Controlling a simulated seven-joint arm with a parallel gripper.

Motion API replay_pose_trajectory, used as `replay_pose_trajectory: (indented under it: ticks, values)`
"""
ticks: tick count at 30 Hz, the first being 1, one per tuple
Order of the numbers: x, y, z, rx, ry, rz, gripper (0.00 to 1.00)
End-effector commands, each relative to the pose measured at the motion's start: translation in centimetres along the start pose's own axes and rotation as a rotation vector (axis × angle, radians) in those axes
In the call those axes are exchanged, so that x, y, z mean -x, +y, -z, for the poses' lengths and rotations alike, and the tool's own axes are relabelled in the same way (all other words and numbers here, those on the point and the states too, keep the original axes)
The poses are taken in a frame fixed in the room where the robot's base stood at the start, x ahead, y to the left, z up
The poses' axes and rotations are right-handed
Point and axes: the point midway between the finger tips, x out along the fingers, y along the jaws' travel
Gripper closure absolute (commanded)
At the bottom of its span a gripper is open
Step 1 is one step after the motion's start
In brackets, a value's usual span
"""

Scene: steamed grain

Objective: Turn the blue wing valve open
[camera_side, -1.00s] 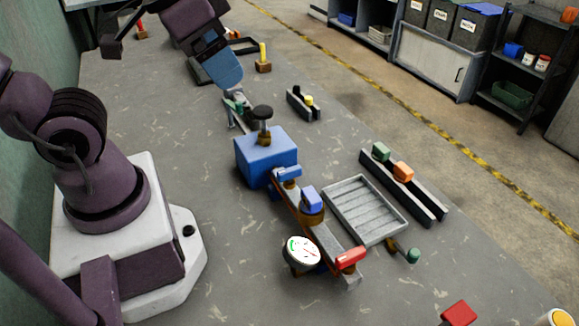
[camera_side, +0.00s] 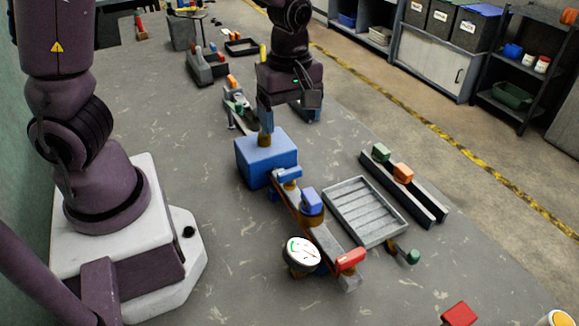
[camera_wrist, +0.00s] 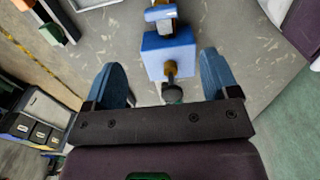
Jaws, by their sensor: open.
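A blue wing-like handle (camera_side: 287,174) sits on the pipe line just in front of a blue box (camera_side: 266,158). A second, darker blue handle (camera_side: 311,201) stands on a brass body farther along the line. I cannot tell which one is the wing valve, nor its turn state. My gripper (camera_side: 288,122) is open and empty above the box's far side, short of both handles. In the wrist view the box (camera_wrist: 168,53) lies ahead between the spread blue fingers, with a black round knob (camera_wrist: 172,91) nearest.
A white dial gauge (camera_side: 302,252) and a red handle (camera_side: 350,259) stand at the line's near end. A grey slatted tray (camera_side: 365,211) lies to the right, with a dark rack (camera_side: 425,198) holding green and orange pieces beyond.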

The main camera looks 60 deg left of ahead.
Motion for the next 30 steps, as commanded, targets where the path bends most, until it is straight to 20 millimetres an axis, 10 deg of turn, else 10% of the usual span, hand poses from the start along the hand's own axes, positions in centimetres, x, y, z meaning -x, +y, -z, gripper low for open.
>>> replay_pose_trajectory:
  ticks: [18,30]
  values:
    - [-11.0,-0.2,0.1,-0.001,0.001,0.007,0.19]
    - [-12.6,-0.1,0.0,-0.004,0.000,0.002,0.19]
